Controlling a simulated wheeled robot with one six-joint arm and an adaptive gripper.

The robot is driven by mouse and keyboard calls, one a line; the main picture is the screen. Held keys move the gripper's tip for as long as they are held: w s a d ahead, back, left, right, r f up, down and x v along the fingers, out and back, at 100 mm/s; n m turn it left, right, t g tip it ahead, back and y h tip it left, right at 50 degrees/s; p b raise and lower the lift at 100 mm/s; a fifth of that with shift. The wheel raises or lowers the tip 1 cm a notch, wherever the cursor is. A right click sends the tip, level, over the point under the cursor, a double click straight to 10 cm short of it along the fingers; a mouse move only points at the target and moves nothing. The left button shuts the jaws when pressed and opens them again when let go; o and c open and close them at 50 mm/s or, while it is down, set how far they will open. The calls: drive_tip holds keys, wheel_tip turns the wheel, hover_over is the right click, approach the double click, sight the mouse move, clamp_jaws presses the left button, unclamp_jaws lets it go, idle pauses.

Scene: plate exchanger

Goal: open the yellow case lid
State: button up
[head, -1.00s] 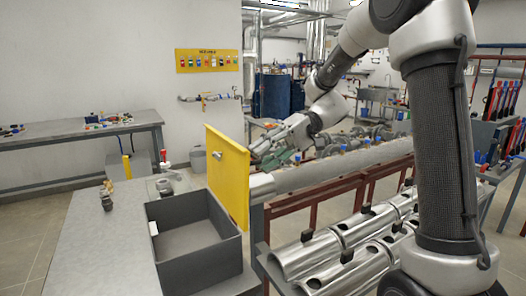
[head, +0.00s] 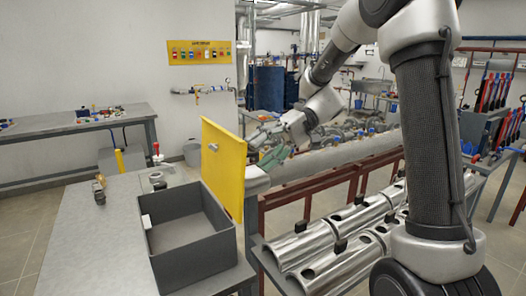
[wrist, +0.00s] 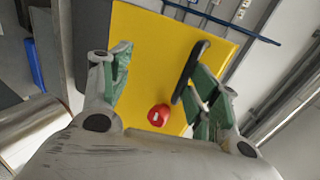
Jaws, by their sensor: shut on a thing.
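The yellow case lid (head: 223,165) stands upright at the right side of the open grey case (head: 150,240). A small silver latch shows on its left face. My gripper (head: 262,150) is on the lid's right side, at its outer face. In the wrist view, the yellow lid (wrist: 150,50) fills the space beyond the two green-padded fingers of my gripper (wrist: 153,75). A black handle (wrist: 190,70) lies against the right finger, and a red knob (wrist: 159,115) shows between the fingers. My gripper is shut on the lid, though the exact contact is hard to see.
The case stands on a grey table (head: 75,235) with small fittings (head: 99,190) behind it. A rack of shiny metal half-pipes (head: 335,235) and a red rail (head: 320,190) stand to the right. Another workbench (head: 70,140) is along the left wall.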

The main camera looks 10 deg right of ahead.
drive_tip(key=shift+s+f, duration=0.1)
drive_tip(key=shift+f, duration=0.05)
drive_tip(key=shift+c, duration=0.2)
drive_tip(key=v, duration=1.2)
drive_tip(key=shift+c, duration=0.9)
drive_tip(key=s+d+f+m+t+h, duration=0.2)
drive_tip(key=s+d+f+m+h, duration=0.35)
drive_tip(key=f, duration=0.35)
drive_tip(key=s+d+r+n+t+h, duration=0.1)
drive_tip(key=s+d+r+t+h, duration=0.1)
drive_tip(key=s, duration=0.6)
drive_tip(key=s+d+r+n+t+h, duration=0.1)
drive_tip(key=s+d+t+h, duration=0.2)
drive_tip(key=s, duration=0.6)
drive_tip(key=shift+r+t+h, duration=0.4)
drive_tip(key=shift+t+h, duration=0.3)
drive_tip(key=shift+h, duration=0.35)
